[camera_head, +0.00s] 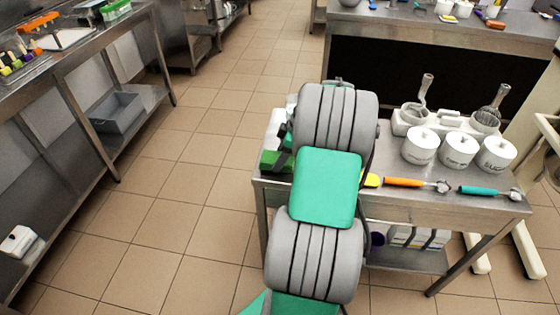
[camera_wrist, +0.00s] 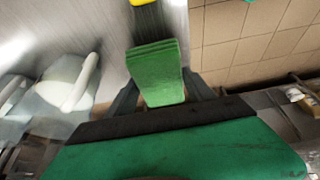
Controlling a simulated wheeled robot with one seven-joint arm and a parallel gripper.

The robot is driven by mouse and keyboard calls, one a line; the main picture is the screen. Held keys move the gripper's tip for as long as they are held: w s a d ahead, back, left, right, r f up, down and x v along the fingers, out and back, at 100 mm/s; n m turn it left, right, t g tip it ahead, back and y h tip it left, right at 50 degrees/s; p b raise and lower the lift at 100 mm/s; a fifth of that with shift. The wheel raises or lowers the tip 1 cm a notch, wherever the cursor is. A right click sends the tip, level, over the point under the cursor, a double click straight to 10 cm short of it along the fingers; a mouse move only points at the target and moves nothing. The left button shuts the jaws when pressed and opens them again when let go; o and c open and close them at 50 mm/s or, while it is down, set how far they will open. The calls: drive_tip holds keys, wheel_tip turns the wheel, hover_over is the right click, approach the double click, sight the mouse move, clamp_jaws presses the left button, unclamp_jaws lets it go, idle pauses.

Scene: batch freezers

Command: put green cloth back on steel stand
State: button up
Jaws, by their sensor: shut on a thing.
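The green cloth (camera_wrist: 158,72) is a folded stack held between the two fingers of my gripper (camera_wrist: 160,95) in the wrist view. In the head view a green piece of the cloth (camera_head: 274,160) shows beside my arm, at the left end of the steel stand (camera_head: 300,194). My gripper is mostly hidden behind my arm there. The steel stand's top (camera_wrist: 110,45) also shows beneath the cloth in the wrist view, with its edge and the tiled floor to the right. I cannot tell whether the cloth touches the top.
On the stand are several white lidded jars (camera_head: 420,146), an orange-handled tool (camera_head: 405,182), a teal-handled tool (camera_head: 485,191) and a rack with whisks (camera_head: 450,122). A steel shelf unit (camera_head: 75,50) stands at left. Tiled floor (camera_head: 180,160) between is clear.

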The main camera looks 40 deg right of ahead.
drive_tip(key=shift+f, duration=1.25)
drive_tip(key=o, duration=1.3)
drive_tip(key=shift+r, duration=0.1)
